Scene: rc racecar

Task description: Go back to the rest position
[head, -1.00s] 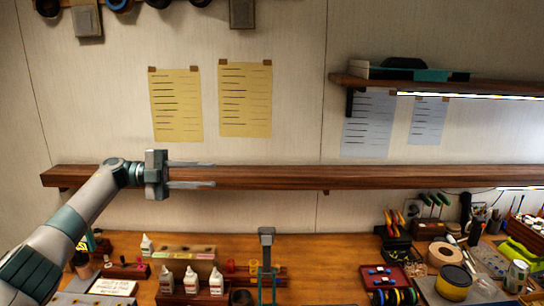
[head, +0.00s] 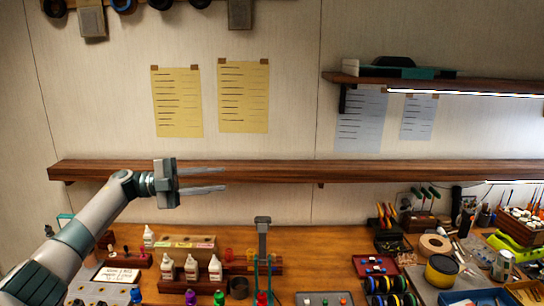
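My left gripper (head: 202,180) is raised in front of the long wooden wall shelf (head: 290,172). Its two fingers are apart and point to the right, with nothing between them. The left arm comes in from the lower left, above the workbench (head: 215,232). My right gripper is not in this view.
The shelf is bare. Several white bottles (head: 191,269) stand on the bench below the arm, near a teal and grey upright stand (head: 263,250). A yellow jar (head: 441,270), tape roll (head: 434,245) and trays crowd the right side. A second shelf (head: 430,84) hangs upper right.

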